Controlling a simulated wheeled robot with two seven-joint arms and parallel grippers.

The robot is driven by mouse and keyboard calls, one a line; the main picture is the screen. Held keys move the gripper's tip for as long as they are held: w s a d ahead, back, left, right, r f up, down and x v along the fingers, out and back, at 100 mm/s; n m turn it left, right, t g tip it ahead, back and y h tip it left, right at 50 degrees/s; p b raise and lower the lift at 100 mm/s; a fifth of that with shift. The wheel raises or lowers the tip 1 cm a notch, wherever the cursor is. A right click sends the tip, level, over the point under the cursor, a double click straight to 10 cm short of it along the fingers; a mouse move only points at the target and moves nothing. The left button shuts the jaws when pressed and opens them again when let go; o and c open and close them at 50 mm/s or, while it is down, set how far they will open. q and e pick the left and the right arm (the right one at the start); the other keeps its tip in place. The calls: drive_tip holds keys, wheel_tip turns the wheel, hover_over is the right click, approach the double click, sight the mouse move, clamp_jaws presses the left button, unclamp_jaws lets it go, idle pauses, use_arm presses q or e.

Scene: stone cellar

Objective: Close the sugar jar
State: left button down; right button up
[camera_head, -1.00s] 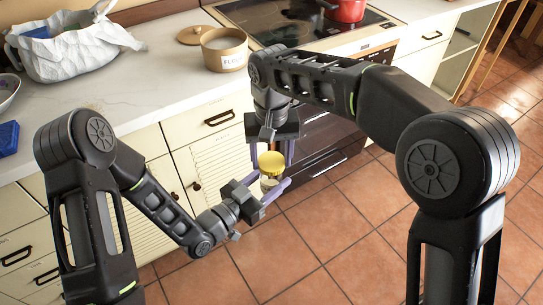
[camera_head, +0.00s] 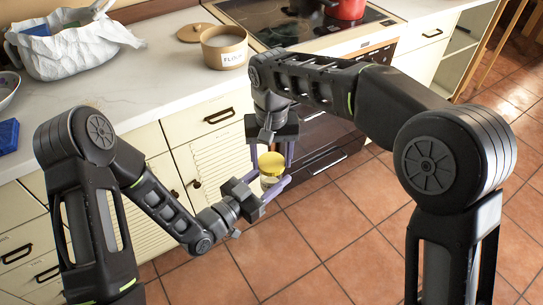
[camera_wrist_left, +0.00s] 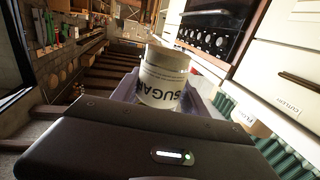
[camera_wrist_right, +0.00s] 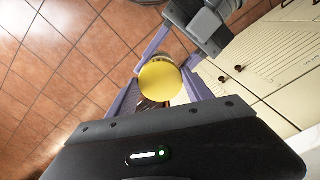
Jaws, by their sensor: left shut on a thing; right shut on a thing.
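The sugar jar (camera_head: 270,181) is a small pale jar held upright in the air in front of the cabinets. My left gripper (camera_head: 275,184) is shut on its body; the SUGAR label shows in the left wrist view (camera_wrist_left: 162,85). The yellow lid (camera_head: 272,163) is at the top of the jar, between the fingers of my right gripper (camera_head: 270,157), which comes from above and is shut on it. In the right wrist view the round lid (camera_wrist_right: 161,81) covers most of the jar. I cannot tell whether the lid is fully seated.
The counter (camera_head: 120,95) behind holds an open flour canister (camera_head: 225,50), its wooden lid (camera_head: 195,33), a white bag (camera_head: 70,50) and a blue block (camera_head: 8,136). A stove (camera_head: 285,22) with a red pot (camera_head: 345,8) is behind. The tiled floor (camera_head: 330,235) is clear.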

drive_tip(key=m, duration=0.5)
drive_tip(key=shift+a+m, duration=0.15)
drive_tip(key=shift+m, duration=0.15)
drive_tip(key=m, duration=0.8)
drive_tip(key=shift+a, duration=0.1)
drive_tip(key=m, duration=0.5)
drive_tip(key=shift+w+m, duration=0.15)
drive_tip(key=shift+m, duration=0.15)
drive_tip(key=m, duration=0.8)
drive_tip(key=shift+w+m, duration=0.15)
drive_tip(key=shift+m, duration=0.15)
drive_tip(key=m, duration=0.5)
drive_tip(key=shift+d+f, duration=0.2)
drive_tip(key=shift+f, duration=0.2)
use_arm(q)
drive_tip(key=shift+r, duration=0.1)
use_arm(e)
drive_tip(key=m, duration=0.2)
drive_tip(key=shift+s+d+f+m, duration=0.2)
drive_tip(key=shift+d+f+m, duration=0.15)
drive_tip(key=shift+f+m, duration=0.05)
use_arm(q)
drive_tip(key=shift+w+a+r, duration=0.1)
use_arm(e)
drive_tip(key=shift+w+r+m, duration=0.1)
drive_tip(key=shift+r+m, duration=0.2)
drive_tip(key=shift+m, duration=0.2)
drive_tip(key=o, duration=1.4)
drive_tip(key=shift+a, duration=0.1)
drive_tip(key=shift+c, duration=0.2)
